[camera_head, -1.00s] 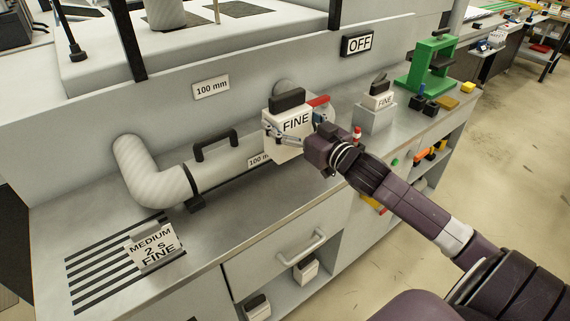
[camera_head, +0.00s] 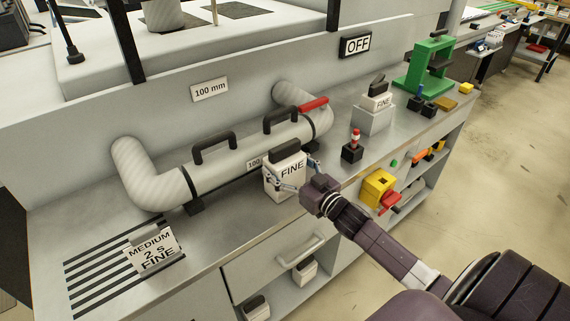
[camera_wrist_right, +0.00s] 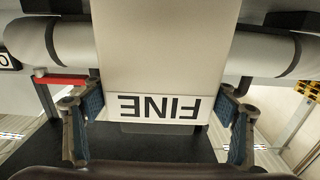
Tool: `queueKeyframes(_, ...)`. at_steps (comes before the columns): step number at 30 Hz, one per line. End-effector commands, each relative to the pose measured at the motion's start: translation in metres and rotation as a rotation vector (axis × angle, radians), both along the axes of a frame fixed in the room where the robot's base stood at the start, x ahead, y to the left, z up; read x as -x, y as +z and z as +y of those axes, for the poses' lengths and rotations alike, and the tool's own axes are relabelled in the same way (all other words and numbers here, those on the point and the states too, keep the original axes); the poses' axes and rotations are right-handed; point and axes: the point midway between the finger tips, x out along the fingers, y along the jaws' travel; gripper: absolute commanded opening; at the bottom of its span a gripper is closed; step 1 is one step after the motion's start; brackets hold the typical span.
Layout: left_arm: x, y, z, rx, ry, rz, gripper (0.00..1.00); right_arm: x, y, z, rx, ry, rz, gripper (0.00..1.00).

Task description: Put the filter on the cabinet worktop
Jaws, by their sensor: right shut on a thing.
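The filter (camera_head: 285,182) is a white block with a black handle on top and the word FINE on its face. My right gripper (camera_head: 293,178) is shut on it, at the front part of the cabinet worktop (camera_head: 222,228). In the right wrist view the filter (camera_wrist_right: 165,50) fills the middle, with a blue-padded finger on each side. The filter is upright and just in front of the pipe. I cannot tell whether its base touches the worktop. My left gripper is not in view.
A grey pipe (camera_head: 245,155) with black handles and a red lever (camera_head: 313,104) runs behind the filter. A second FINE block (camera_head: 377,100) sits on a stand at right. The worktop between is clear.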

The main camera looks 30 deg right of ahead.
Motion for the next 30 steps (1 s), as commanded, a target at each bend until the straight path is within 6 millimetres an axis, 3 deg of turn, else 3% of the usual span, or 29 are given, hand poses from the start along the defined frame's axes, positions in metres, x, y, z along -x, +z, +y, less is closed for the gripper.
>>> queueKeyframes(6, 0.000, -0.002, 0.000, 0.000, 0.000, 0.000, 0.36, 0.000, 0.000, 0.000, 0.001, 0.001, -0.004, 0.43)
queueKeyframes(7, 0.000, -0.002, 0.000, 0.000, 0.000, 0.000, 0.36, 0.000, -0.002, 0.000, 0.000, 0.000, 0.000, 0.80)
queueKeyframes(12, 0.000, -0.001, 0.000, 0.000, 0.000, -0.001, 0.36, 0.000, -0.002, 0.000, 0.000, 0.000, 0.000, 0.97)
queueKeyframes(22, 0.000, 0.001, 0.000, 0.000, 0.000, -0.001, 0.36, 0.000, 0.002, 0.000, 0.001, 0.000, -0.001, 0.97)
queueKeyframes(30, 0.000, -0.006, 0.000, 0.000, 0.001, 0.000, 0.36, 0.032, -0.002, -0.002, 0.001, 0.000, 0.003, 0.97)
